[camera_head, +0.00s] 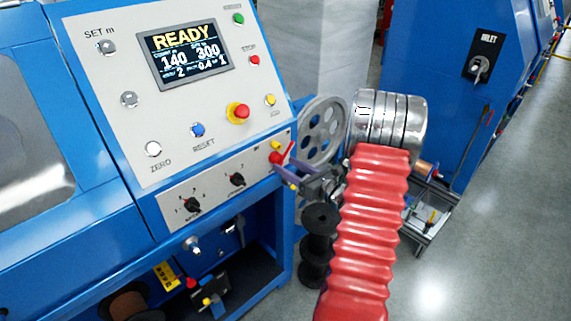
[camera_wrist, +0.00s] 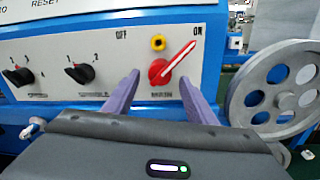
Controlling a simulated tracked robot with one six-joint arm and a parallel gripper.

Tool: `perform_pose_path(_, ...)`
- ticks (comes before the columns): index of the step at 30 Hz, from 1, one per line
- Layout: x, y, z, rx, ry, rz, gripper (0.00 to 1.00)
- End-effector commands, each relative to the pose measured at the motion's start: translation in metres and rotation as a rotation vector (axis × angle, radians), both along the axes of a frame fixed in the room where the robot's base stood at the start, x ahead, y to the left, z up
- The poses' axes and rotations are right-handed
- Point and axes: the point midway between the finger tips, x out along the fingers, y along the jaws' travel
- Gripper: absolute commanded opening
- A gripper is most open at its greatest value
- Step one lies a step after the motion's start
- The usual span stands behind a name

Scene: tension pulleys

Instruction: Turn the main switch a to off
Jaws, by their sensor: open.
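The main switch is a red rotary knob (camera_wrist: 158,73) on the grey lower panel in the wrist view. Its long red pointer slants up and right to the ON label (camera_wrist: 198,30); the OFF label (camera_wrist: 121,35) is up and left. The knob also shows in the head view (camera_head: 277,157) at the panel's right end. My gripper (camera_wrist: 160,82) is open, its two purple fingers either side of the knob in the picture. Contact cannot be told. In the head view my gripper (camera_head: 291,169) is close to the switch, partly hidden by its own parts.
Two black selector knobs (camera_wrist: 80,73) (camera_wrist: 19,76) sit left of the switch. A grey spoked wheel (camera_wrist: 281,93) stands close to the right of my gripper. A shiny grooved drum (camera_head: 398,120) and black spools (camera_head: 318,219) are near my arm. Open floor (camera_head: 480,230) lies to the right.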

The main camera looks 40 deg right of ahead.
Motion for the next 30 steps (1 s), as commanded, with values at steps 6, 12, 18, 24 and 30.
perform_pose_path(6,0.02,0.002,0.0,0.001,0.0,0.0,0.51)
perform_pose_path(12,0.023,0.001,0.0,0.001,0.0,-0.002,0.51)
perform_pose_path(18,0.022,0.001,0.0,0.001,-0.001,-0.001,0.46)
perform_pose_path(24,0.022,0.001,0.0,0.001,-0.001,-0.001,0.32)
perform_pose_path(30,0.022,0.001,0.0,0.001,-0.001,-0.002,0.18)
